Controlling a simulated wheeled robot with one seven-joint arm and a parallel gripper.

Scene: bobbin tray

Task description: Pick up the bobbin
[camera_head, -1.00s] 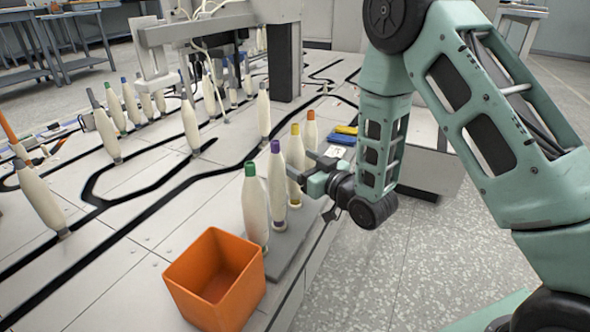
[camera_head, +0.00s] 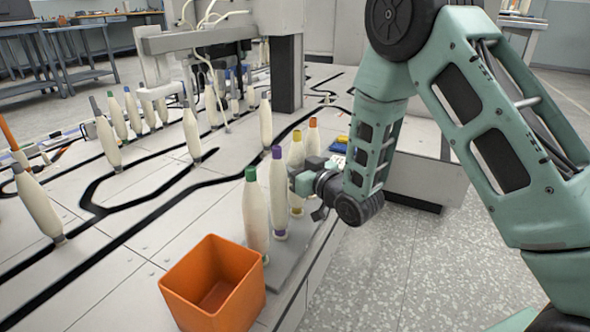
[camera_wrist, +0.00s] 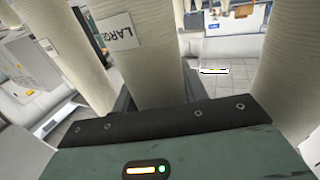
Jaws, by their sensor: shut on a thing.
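A row of cream bobbins with coloured tops stands on a grey strip along the table edge in the head view: green-topped (camera_head: 255,218), purple-topped (camera_head: 279,195), yellow-topped (camera_head: 296,154) and orange-topped (camera_head: 313,142). My gripper (camera_head: 302,180) reaches in from the right and is shut on the yellow-topped bobbin, which stands upright at the row's level. In the wrist view a cream bobbin (camera_wrist: 150,75) with a "LARGE" label (camera_wrist: 121,34) fills the space at my jaws, its top out of frame. My gripper hides much of the orange-topped bobbin.
Neighbouring bobbins stand close on both sides, left (camera_wrist: 75,55) and right (camera_wrist: 290,70) in the wrist view. An orange open box (camera_head: 232,298) sits at the row's near end. Several other bobbins stand on the table at left. Floor is open at right.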

